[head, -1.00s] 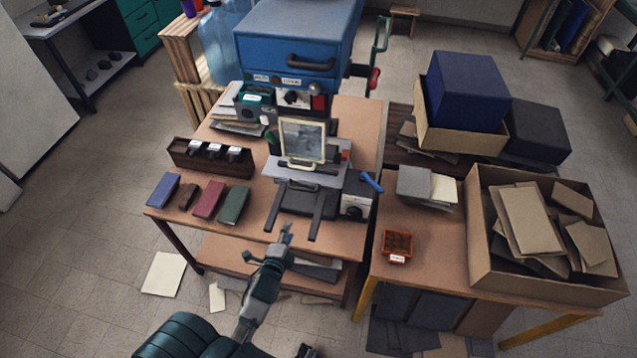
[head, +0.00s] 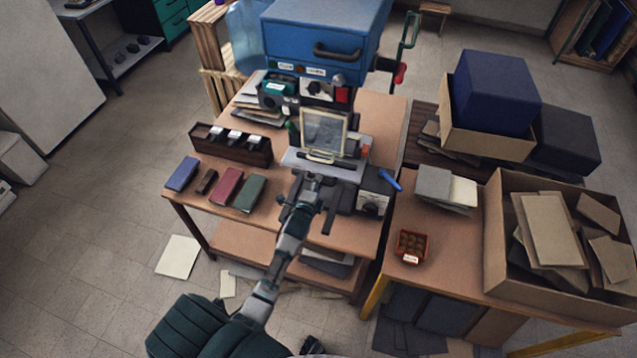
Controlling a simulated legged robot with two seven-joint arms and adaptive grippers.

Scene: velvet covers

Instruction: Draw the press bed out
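The blue press (head: 322,32) stands at the back of the left table. Below its front is the grey press bed (head: 342,174), with a dark bar handle along its front edge and dark rails reaching toward me. An upright framed plate (head: 324,133) stands on the bed. My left gripper (head: 310,181) is at the front left part of the bed, just short of the handle bar or over its left end. Its fingers blend with the dark parts behind, so I cannot tell whether they touch or are closed. My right gripper is not in view.
Blue, brown, red and green books (head: 228,186) lie left of the bed, by a dark stamp rack (head: 232,145). A blue lever (head: 390,180) sticks out at right. The right table holds a small orange tray (head: 410,247) and a large cardboard box (head: 495,230).

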